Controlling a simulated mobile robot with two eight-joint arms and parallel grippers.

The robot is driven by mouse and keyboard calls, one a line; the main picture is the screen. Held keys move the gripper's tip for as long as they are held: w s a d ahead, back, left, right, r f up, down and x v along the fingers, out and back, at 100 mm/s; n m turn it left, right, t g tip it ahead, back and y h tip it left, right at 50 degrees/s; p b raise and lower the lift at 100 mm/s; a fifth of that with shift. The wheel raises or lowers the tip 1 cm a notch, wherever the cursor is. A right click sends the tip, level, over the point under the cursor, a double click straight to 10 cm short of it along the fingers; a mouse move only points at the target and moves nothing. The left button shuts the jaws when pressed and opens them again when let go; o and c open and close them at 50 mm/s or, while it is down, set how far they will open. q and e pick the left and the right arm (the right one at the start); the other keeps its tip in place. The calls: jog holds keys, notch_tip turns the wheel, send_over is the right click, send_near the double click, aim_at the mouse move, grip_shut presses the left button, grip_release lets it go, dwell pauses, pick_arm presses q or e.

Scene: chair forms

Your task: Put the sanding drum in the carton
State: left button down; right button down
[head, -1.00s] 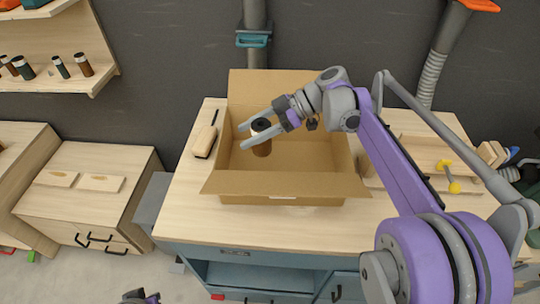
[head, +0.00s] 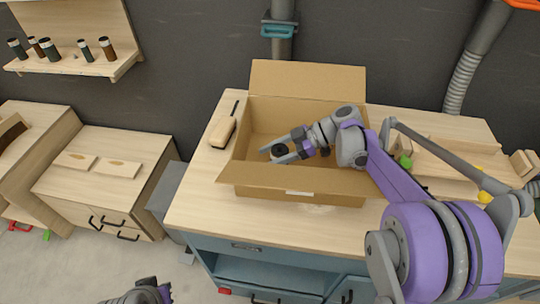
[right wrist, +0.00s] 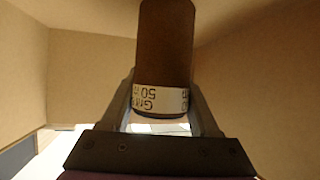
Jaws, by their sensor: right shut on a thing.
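The sanding drum (head: 279,149) is a short dark cylinder with a black top in the head view. In the right wrist view it is a brown cylinder (right wrist: 165,45) with a white printed label band. My right gripper (head: 270,155) is shut on it, one finger on each side. The drum is inside the open cardboard carton (head: 300,178), below its rim. Whether it touches the carton's floor cannot be seen. The carton stands on the workbench with its flaps open.
A wood-backed brush (head: 222,132) lies on the workbench (head: 200,195) left of the carton. Trays and blocks lie to the right, behind my right arm. A low cabinet (head: 118,190) with two wooden pieces and a shelf (head: 75,62) with several dark cylinders stand at left.

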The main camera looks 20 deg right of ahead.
aim_at(286, 149)
jog(key=shift+f, duration=0.1)
jog(key=shift+c, duration=0.6)
grip_release()
jog(key=shift+r, duration=0.25)
jog(key=v, duration=0.7)
jog(key=shift+d, duration=0.2)
